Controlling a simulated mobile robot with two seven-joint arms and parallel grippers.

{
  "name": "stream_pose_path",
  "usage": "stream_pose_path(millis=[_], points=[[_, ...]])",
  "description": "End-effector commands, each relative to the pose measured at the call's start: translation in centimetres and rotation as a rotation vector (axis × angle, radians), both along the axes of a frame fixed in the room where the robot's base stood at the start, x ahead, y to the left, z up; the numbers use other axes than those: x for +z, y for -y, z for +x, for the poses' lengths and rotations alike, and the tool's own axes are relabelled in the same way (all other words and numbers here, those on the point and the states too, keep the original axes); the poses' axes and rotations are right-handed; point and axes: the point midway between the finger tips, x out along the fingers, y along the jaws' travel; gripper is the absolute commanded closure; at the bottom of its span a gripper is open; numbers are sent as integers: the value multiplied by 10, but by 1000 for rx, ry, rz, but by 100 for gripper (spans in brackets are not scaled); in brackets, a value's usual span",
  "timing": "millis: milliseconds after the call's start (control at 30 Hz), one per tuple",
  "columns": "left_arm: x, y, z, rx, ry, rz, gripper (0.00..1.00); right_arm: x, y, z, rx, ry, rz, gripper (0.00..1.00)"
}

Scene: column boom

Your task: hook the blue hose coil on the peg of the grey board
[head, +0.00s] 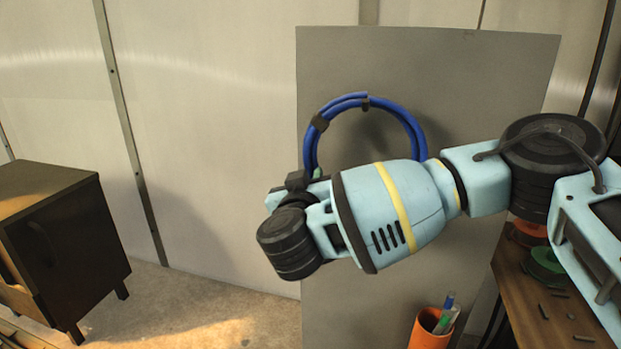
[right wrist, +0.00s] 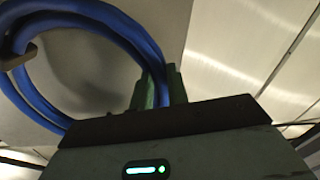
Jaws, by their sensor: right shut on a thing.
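The blue hose coil (head: 402,119) stands upright in front of the grey board (head: 460,75), its lower part hidden behind my right arm. Dark bands wrap it at the top and upper left. My right gripper (right wrist: 157,88) is shut on the coil, its green fingers on the hose tube; the coil also shows in the right wrist view (right wrist: 95,15). In the head view the fingers are mostly hidden by the wrist. The peg cannot be made out in either view. My left gripper is not in view.
A dark cabinet (head: 75,235) stands on the floor at the left. An orange cup (head: 428,333) with pens is at the bottom, right of centre. A wooden bench (head: 530,300) with orange and green spools stands at the right. The floor between cabinet and board is clear.

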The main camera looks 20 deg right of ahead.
Motion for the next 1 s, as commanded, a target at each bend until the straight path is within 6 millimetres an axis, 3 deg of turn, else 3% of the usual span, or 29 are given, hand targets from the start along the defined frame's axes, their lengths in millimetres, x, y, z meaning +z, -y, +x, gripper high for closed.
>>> stream_pose_path(millis=[67,100,300,667,1000], points=[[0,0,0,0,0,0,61,2,0,0,0,3,-1,100],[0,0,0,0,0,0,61,2,0,0,0,3,-1,83],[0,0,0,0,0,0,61,1,0,0,0,2,-1,58],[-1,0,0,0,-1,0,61,-1,-4,-6,3,-2,1,58],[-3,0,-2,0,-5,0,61,0,-26,-52,4,0,0,58]])
